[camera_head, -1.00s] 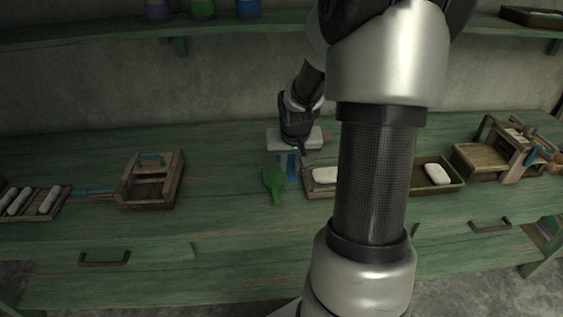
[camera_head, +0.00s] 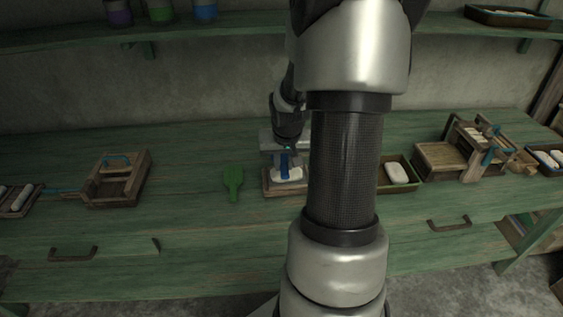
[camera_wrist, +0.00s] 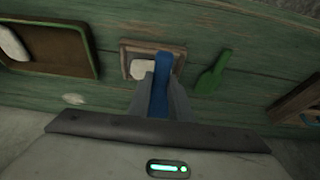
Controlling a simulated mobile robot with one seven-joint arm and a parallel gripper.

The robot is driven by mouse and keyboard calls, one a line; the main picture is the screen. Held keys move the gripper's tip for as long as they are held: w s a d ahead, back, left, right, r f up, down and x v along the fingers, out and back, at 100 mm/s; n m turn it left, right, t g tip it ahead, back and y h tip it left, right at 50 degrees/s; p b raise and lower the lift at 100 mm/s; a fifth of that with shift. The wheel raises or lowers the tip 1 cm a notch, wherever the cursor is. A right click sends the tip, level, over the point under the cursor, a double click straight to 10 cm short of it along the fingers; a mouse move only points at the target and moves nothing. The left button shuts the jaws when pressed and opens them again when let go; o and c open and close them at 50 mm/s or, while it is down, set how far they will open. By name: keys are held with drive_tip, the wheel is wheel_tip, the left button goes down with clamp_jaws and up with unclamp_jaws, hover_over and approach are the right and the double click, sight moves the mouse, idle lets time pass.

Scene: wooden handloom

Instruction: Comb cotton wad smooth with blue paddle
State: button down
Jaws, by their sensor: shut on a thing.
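My gripper (camera_head: 287,146) is shut on the blue paddle (camera_head: 285,164), which hangs down from it at the middle of the bench. The paddle also shows between my fingers in the wrist view (camera_wrist: 162,88). The cotton wad (camera_head: 287,174) is white and lies in a small wooden tray (camera_head: 270,190). The paddle is over the wad and covers part of it; I cannot tell whether they touch. In the wrist view the wad (camera_wrist: 140,69) shows beside the paddle.
A green paddle (camera_head: 233,182) lies left of the tray. A green-rimmed tray (camera_head: 411,185) with another white wad is to the right. A wooden box with a blue handle (camera_head: 117,180) stands left, and a small wooden loom (camera_head: 462,150) right. Bare bench lies between the box and green paddle.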

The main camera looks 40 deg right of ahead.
drive_tip(key=shift+f+b, duration=3)
drive_tip(key=shift+f, duration=0.6)
drive_tip(key=shift+f, duration=0.3)
drive_tip(key=shift+s+d+r+p, duration=0.15)
drive_tip(key=shift+s+d+p, duration=0.15)
drive_tip(key=shift+d, duration=0.15)
drive_tip(key=shift+s+d+p, duration=0.35)
drive_tip(key=shift+d+p, duration=0.05)
drive_tip(key=shift+d, duration=0.15)
drive_tip(key=shift+s+d+p, duration=0.35)
drive_tip(key=shift+d+p, duration=0.05)
drive_tip(key=shift+d, duration=0.15)
drive_tip(key=shift+s+d+f, duration=0.3)
drive_tip(key=shift+s+d, duration=0.1)
drive_tip(key=shift+d, duration=0.15)
